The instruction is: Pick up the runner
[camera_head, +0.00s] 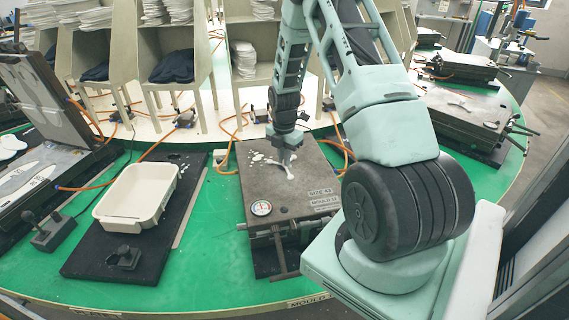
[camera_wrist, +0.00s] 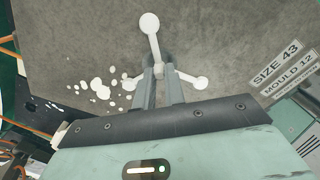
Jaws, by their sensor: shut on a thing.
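The runner (camera_wrist: 153,42) is a white branched piece with round knobs at its ends. It is on or just above the dark grey lid of the mould (camera_head: 300,190), which is labelled size 43, mould 12. My gripper (camera_wrist: 164,72) is shut on the runner near the middle where its branches meet. One branch points away from the fingers and others stick out to the sides. In the head view my gripper (camera_head: 286,150) points down over the back part of the lid. I cannot tell whether the runner touches the lid.
White flecks (camera_wrist: 98,88) lie on the lid left of the fingers. A cream bin (camera_head: 137,196) stands on a black mat to the left. Orange hoses (camera_head: 228,150) run behind the mould. An open mould (camera_head: 40,100) stands far left, and another mould (camera_head: 465,120) stands at the right.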

